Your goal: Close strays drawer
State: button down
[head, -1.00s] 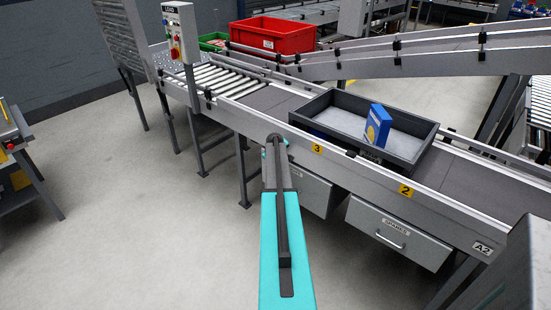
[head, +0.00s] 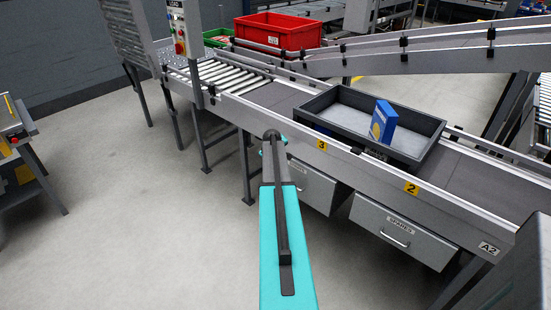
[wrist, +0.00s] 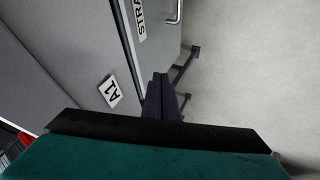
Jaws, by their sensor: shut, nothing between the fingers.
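In the wrist view the strays drawer (wrist: 148,35) shows at the top, its label partly cut off, with a bar handle (wrist: 178,12) at its right. My gripper (wrist: 162,82) is shut and empty, its dark fingers together just below the drawer in the picture. I cannot tell whether they touch it. How far the strays drawer stands out is unclear.
A drawer labelled SPARES (head: 402,230) is to the right. On the conveyor (head: 270,98) stands a dark tray (head: 325,130) holding a blue box (head: 383,122). An A1 sign (wrist: 110,91) is left of the fingers.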

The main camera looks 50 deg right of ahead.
jog(key=v, duration=0.6)
jog(key=shift+b, duration=0.4)
jog(key=shift+a, duration=0.1)
